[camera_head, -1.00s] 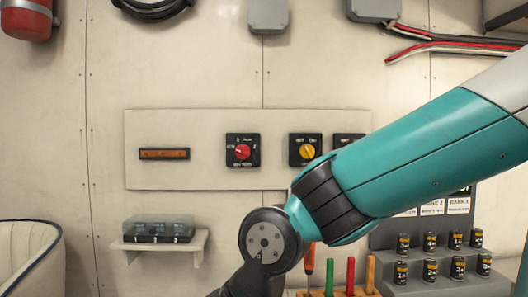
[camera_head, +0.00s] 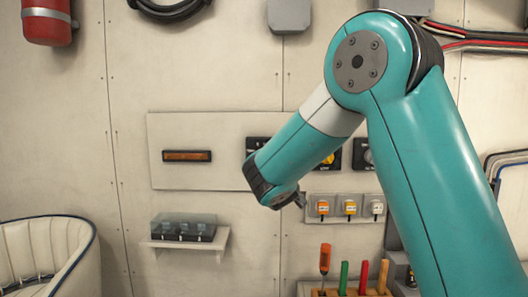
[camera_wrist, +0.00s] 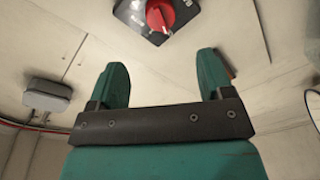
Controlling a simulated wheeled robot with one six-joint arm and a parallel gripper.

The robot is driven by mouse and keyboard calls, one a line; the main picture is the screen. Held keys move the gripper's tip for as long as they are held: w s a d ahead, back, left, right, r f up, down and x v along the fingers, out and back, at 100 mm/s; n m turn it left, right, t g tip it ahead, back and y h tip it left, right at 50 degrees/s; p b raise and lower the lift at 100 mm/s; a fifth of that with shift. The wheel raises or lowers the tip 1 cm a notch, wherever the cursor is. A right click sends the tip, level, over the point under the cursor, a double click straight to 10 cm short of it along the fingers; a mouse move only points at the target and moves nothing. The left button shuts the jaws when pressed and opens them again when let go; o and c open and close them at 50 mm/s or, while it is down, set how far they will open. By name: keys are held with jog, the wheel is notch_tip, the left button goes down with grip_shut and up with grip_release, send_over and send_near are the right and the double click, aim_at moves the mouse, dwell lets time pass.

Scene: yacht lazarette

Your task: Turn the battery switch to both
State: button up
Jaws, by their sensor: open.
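The battery switch is a black square plate with a red knob. In the wrist view the red knob (camera_wrist: 160,14) is at the top, cut off by the frame edge, with pale lettering too tilted and small to read. In the head view only a top strip of its plate (camera_head: 257,144) shows; my arm hides the rest. My gripper (camera_wrist: 161,72) is open and empty. Its two teal fingers stand apart below the red knob in the wrist view, not touching it.
A switch with a yellow knob (camera_head: 328,160) and another black switch (camera_head: 362,155) sit to the right on the same panel (camera_head: 200,125). An orange indicator bar (camera_head: 187,156) is at left. Below are sockets (camera_head: 349,208), a shelf with a clear-lidded box (camera_head: 184,228) and a tool rack (camera_head: 345,292).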

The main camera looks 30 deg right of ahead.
jog(key=p+x, duration=0.5)
jog(key=x, duration=0.6)
jog(key=shift+w, duration=0.2)
jog(key=c, duration=0.9)
